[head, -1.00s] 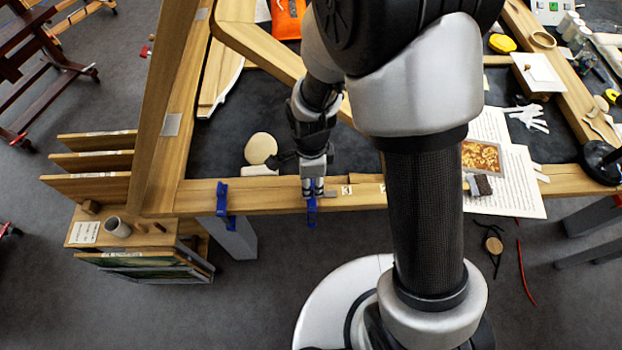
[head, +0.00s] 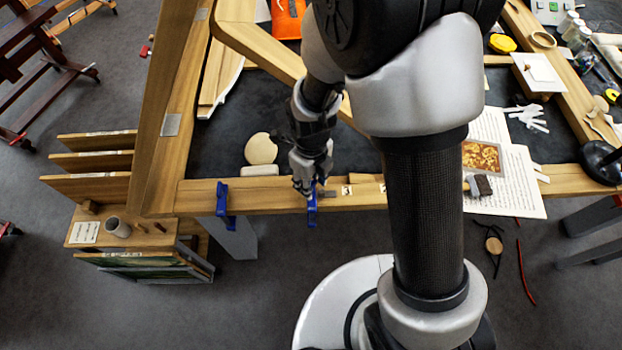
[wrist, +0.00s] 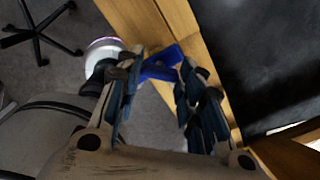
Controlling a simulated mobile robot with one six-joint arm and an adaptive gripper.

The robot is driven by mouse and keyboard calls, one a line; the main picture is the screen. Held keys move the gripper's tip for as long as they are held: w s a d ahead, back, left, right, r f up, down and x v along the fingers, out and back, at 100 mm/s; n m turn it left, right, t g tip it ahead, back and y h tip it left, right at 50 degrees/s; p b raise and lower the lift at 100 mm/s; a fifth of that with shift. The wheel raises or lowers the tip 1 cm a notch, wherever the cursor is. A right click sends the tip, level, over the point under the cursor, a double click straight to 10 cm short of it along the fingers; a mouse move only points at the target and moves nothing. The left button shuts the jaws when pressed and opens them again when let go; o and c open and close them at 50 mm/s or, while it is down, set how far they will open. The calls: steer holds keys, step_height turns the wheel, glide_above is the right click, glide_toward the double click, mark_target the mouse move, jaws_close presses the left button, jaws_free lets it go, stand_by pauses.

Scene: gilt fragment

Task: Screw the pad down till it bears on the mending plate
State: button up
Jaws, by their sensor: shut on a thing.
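A blue clamp (head: 312,212) sits on the near wooden rail of the frame, under my gripper. My gripper (head: 307,190) points down at the rail and is shut on the top part of this clamp. In the wrist view my gripper's two dark fingers (wrist: 160,75) stand on either side of the blue clamp (wrist: 163,62). A small grey metal strip, which looks like the mending plate (head: 328,194), lies on the rail just right of the clamp. The pad is hidden, and I cannot tell whether it touches the plate.
A second blue clamp (head: 224,205) grips the wooden rail (head: 270,195) to the left. A round cream pad (head: 261,148) and a pale block (head: 261,170) lie behind the rail. Printed sheets (head: 515,185) lie to the right.

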steer(key=shift+m, duration=0.5)
steer(key=o, duration=1.1)
steer(key=shift+c, duration=0.2)
steer(key=shift+r, duration=0.1)
step_height(320, 180, up, 12)
stand_by(0.3)
